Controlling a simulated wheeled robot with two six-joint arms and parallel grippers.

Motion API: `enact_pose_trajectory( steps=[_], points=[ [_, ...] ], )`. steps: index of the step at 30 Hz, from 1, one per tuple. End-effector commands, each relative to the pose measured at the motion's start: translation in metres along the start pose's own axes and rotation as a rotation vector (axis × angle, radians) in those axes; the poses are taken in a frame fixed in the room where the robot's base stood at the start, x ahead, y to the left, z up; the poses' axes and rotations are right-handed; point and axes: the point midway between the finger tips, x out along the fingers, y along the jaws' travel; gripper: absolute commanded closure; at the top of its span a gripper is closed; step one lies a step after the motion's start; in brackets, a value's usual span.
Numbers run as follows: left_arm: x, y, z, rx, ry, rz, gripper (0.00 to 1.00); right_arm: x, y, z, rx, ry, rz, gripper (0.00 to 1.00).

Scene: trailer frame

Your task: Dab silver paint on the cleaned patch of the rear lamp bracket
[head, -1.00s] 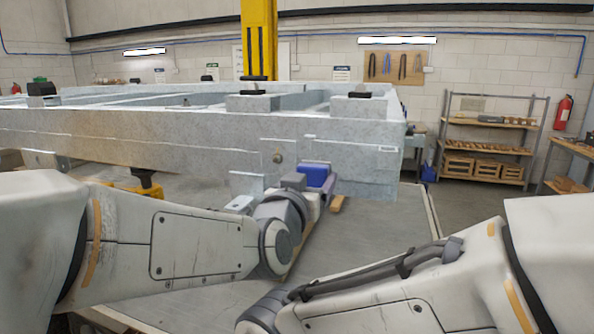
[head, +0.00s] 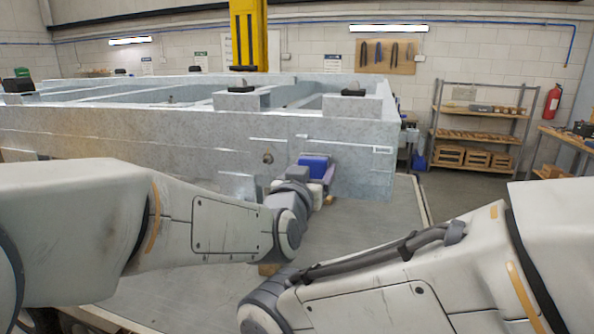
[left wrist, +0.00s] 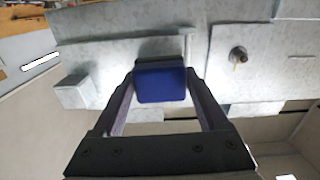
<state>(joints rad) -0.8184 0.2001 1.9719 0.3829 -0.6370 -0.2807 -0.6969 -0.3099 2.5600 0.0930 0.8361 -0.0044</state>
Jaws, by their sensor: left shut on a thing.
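The grey galvanised trailer frame (head: 220,135) spans the head view. My left gripper (left wrist: 162,82) is shut on a blue block-like thing, whose face (left wrist: 160,85) fills the gap between its dark fingers. In the head view the blue thing (head: 314,163) is near the frame's side face, toward its right end. Whether it touches the metal I cannot tell. A bolt (head: 268,158) is left of the gripper. A small flat plate (head: 238,185) hangs below the side face. I cannot make out which part is the lamp bracket, or any cleaned patch or silver paint. My right gripper is out of view.
My right arm crosses the lower right of the head view. A yellow post (head: 248,35) stands behind the frame. A shelf rack (head: 480,130) with wooden crates and a fire extinguisher (head: 552,103) are at the far right. The floor right of the frame is clear.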

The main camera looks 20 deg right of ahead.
Motion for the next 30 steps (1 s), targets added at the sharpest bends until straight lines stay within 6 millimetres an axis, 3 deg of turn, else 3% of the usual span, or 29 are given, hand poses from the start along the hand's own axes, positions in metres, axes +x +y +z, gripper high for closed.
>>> enact_pose_trajectory(
  steps=[30],
  points=[
    [0.013,0.001,-0.001,0.000,0.001,0.001,0.89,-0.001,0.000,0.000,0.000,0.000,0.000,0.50]
  ],
)
